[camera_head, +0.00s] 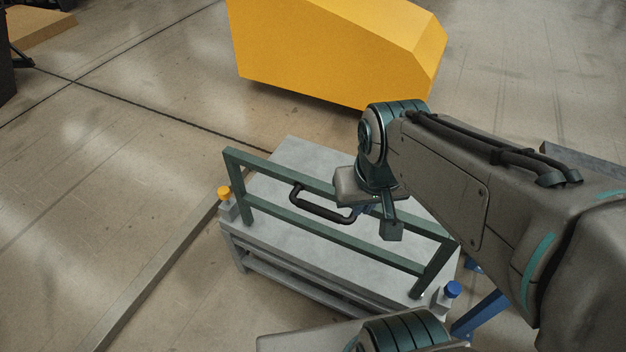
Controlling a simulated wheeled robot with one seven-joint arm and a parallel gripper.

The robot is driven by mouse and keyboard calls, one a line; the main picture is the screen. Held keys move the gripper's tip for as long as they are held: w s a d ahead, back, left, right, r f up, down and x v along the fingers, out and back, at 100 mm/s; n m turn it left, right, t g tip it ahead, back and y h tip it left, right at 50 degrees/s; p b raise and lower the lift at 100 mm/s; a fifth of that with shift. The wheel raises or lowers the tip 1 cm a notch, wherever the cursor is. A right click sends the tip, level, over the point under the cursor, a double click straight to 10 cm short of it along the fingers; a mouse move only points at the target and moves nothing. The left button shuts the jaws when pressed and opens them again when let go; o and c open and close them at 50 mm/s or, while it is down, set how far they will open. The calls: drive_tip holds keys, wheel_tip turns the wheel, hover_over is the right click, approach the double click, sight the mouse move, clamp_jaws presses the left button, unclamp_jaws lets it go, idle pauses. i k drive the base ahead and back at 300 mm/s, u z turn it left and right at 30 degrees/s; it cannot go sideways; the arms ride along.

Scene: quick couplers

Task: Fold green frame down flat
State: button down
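The green frame (287,171) stands raised above a grey bench (290,240), with two posts and two long rails. Whether it is fully upright or leaning, I cannot tell. A black bar handle (318,208) is fixed to its upper rail. My gripper (377,219) points down beside the right end of the handle, over the middle of the frame. One finger with a blocky tip shows right of the handle. The other finger is mostly hidden, so the opening and any contact with the handle are unclear.
A yellow knob (223,192) sits at the bench's left end and a blue knob (452,289) at its right end. A large yellow block (335,50) stands behind. A long grey beam (150,283) lies on the floor at left. Open floor surrounds the bench's left side.

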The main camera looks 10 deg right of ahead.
sight(233, 158)
drive_tip(key=k, duration=0.95)
drive_tip(key=z, duration=0.75)
drive_tip(key=i, duration=0.8)
drive_tip(key=u, duration=0.8)
